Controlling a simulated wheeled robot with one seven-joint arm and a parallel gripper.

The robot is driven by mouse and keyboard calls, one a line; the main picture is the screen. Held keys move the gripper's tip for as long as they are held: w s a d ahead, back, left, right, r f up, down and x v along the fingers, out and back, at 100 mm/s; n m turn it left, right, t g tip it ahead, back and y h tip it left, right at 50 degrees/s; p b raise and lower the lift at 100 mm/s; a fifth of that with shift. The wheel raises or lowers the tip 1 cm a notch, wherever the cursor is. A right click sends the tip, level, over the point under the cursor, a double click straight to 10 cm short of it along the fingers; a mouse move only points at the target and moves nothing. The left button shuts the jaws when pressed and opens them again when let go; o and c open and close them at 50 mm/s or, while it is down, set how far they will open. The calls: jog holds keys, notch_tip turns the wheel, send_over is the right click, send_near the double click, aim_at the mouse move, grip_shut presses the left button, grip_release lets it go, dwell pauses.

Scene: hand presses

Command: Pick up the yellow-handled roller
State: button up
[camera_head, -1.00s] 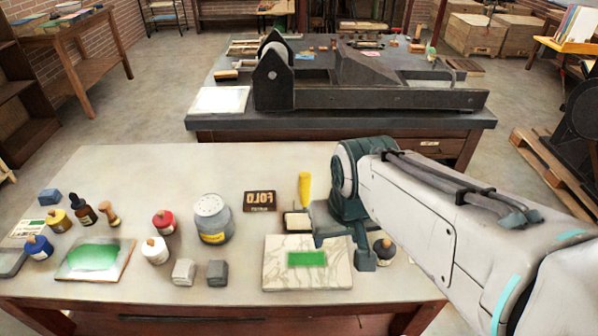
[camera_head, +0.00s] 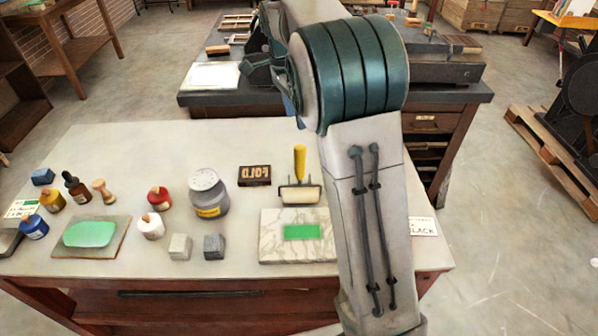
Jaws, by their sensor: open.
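The yellow-handled roller (camera_head: 300,162) lies on the near table, just behind the marble slab (camera_head: 272,249). Its yellow handle points away from me and its pale roller in a dark frame is toward me. Nothing holds it. My arm rises in front of the right side of the table, and its large teal joint stands above and right of the roller. My gripper (camera_head: 252,67) shows only in part at the left of that joint, far from the roller, over the rear bench. It is open and appears empty.
A FOLD type block (camera_head: 255,175) lies left of the roller. A grey tin (camera_head: 208,192), small bottles, two grey blocks (camera_head: 214,246) and a green-inked slab (camera_head: 91,236) stand farther left. My arm hides part of the table's right side.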

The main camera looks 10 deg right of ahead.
aim_at(302, 158)
jog(key=f, duration=0.5)
jog(key=d+f, duration=0.1)
jog(key=f, duration=0.2)
jog(key=shift+s+f, duration=0.3)
jog(key=shift+s+d+f, duration=0.1)
jog(key=shift+s+f, duration=0.1)
jog(key=shift+f, duration=0.65)
jog(key=shift+s+d+f, duration=0.1)
jog(key=shift+s+f, duration=0.05)
jog(key=shift+f, duration=0.7)
jog(key=shift+s+d+f, duration=0.1)
jog(key=shift+s+f, duration=0.1)
jog(key=shift+f, duration=0.65)
jog(key=c, duration=1)
